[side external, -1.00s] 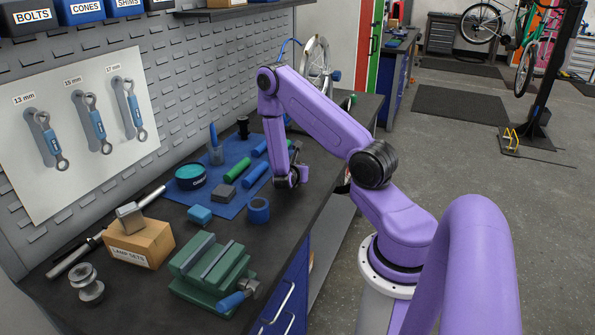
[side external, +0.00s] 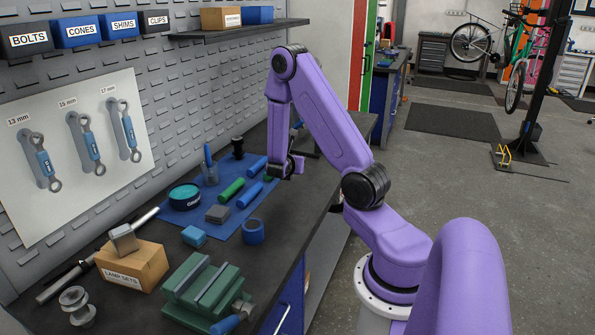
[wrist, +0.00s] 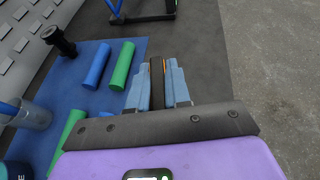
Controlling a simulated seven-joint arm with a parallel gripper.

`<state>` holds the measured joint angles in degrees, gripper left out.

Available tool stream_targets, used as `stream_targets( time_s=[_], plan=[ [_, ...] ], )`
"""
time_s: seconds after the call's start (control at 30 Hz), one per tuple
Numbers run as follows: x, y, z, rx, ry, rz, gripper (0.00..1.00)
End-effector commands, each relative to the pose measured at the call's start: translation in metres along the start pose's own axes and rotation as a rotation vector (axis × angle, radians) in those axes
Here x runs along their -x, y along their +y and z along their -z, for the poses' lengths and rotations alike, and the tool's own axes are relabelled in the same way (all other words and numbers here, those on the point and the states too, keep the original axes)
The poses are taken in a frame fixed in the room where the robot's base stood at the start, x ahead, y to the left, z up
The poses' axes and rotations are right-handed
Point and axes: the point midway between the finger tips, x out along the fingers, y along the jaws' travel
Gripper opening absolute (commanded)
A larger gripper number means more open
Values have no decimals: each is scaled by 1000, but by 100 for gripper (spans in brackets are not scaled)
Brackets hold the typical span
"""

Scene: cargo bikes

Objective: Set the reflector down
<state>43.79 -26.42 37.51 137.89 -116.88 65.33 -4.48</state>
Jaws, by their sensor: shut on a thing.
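My gripper (side external: 285,172) is low over the bench, near the right edge of the blue mat (side external: 181,215). In the wrist view my gripper (wrist: 157,85) has its light-blue fingers closed on a narrow dark thing with an orange strip, which I take to be the reflector (wrist: 157,70). I see it almost edge-on. In the side view the gripper mostly hides it. Whether it touches the bench, I cannot tell.
A green grip (wrist: 122,66) and a blue grip (wrist: 97,65) lie left of my fingers on the mat. A black part (wrist: 58,40) stands beyond. A cup (wrist: 32,115) is at left. Dark bench right of the mat looks clear up to its edge.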

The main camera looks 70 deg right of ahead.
Motion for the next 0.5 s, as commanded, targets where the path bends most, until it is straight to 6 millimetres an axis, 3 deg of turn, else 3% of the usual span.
stream_targets(
  time_s=[0.3,0.5],
  plan=[
    [-40,-64,-40,-54,2,114,0],
    [-56,-102,-58,-73,0,170,0]
  ],
)
